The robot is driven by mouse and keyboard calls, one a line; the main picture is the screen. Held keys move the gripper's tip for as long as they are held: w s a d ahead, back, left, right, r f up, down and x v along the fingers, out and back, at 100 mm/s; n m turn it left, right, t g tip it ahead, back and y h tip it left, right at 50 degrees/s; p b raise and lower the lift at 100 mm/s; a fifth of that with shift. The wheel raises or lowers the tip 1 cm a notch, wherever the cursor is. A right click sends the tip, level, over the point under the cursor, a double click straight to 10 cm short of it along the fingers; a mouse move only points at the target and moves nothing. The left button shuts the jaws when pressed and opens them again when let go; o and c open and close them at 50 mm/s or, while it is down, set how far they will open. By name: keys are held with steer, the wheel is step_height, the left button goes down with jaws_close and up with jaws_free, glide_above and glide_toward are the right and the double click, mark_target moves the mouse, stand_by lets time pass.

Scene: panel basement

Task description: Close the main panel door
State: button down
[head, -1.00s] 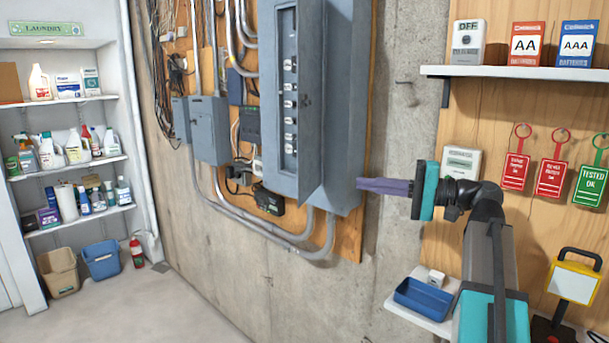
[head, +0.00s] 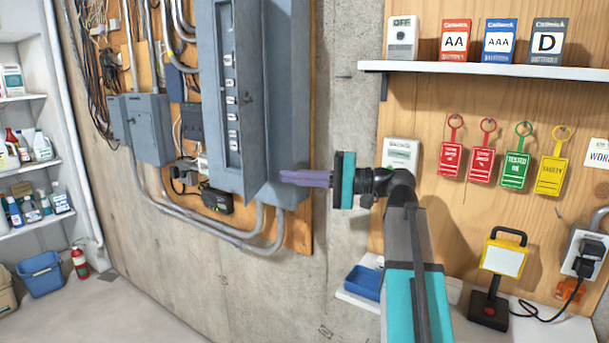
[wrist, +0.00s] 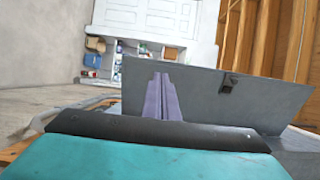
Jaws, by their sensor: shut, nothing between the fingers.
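The main panel is a tall grey metal box (head: 287,100) on the wall in the head view. Its grey door (head: 252,110) stands open, jutting out from the box, with a column of breakers (head: 231,100) showing to its left. In the wrist view the door (wrist: 205,92) is a broad grey plate with a small dark latch (wrist: 228,82). My gripper (head: 284,177) is shut and empty, its purple fingers pointing left across the panel's lower right part. In the wrist view the fingers (wrist: 160,80) overlap the door's face; I cannot tell whether they touch it.
A shelf (head: 470,67) with battery boxes is at upper right, above hanging tags (head: 515,160). A blue tray (head: 364,282) and a yellow work lamp (head: 503,258) sit below, near my arm. Smaller grey boxes (head: 148,130) and conduit (head: 195,230) are left of the panel.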

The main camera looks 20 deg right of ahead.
mark_target(244, 174)
steer(key=p+x, duration=0.3)
steer(key=x, duration=0.6)
stand_by(0.6)
